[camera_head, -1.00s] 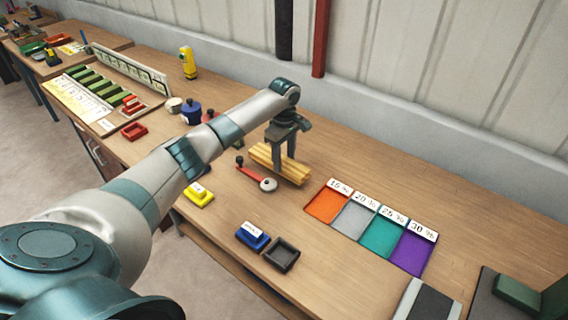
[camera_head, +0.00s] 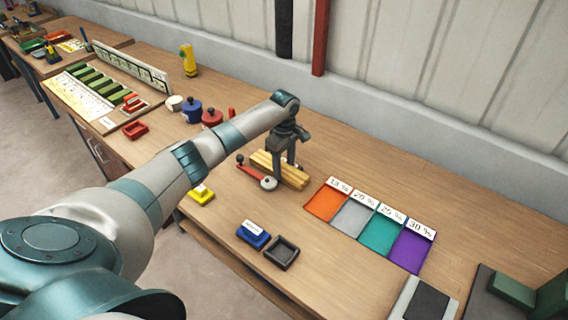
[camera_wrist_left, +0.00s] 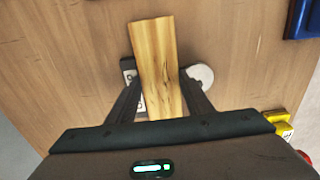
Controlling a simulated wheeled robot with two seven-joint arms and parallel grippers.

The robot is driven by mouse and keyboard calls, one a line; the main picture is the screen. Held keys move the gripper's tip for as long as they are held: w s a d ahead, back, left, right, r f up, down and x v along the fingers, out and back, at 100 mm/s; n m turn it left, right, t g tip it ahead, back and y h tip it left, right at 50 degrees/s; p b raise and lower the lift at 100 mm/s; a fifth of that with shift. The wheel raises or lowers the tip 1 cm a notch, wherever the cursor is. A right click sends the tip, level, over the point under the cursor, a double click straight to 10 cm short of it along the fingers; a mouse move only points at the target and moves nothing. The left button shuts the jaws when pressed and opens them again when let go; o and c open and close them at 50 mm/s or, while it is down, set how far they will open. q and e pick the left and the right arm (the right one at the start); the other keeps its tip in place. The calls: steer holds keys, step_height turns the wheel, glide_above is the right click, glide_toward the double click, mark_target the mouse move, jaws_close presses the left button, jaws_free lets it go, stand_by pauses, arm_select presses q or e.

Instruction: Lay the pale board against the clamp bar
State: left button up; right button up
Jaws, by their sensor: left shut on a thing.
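The pale board (camera_head: 296,178) is a yellowish wooden piece with streaked grain, near the middle of the bench in the head view. My left gripper (camera_head: 284,168) points down and is shut on it, with one finger on each long side. In the left wrist view the board (camera_wrist_left: 158,50) lies between the fingertips (camera_wrist_left: 160,88). Whether it touches the bench is unclear. A grey disc (camera_wrist_left: 201,76) and a partly hidden dark-and-white piece (camera_wrist_left: 128,68) lie beside or under it. I cannot pick out the clamp bar. My right gripper is out of view.
A red lever (camera_head: 250,173) with a black knob and grey disc lies just left of the board. Coloured percentage trays (camera_head: 323,204) are to its right. A blue block (camera_head: 253,236) and dark tray (camera_head: 282,252) sit at the front. Bench behind the board is clear.

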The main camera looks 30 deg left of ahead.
mark_target(284, 169)
arm_select(q)
steer(key=o, duration=1.3)
steer(key=shift+r, duration=0.1)
steer(key=shift+a+r+b, duration=0.1)
steer(key=shift+r+b, duration=0.2)
step_height(284, 169, up, 12)
steer(key=b, duration=0.3)
steer(key=shift+r, duration=0.2)
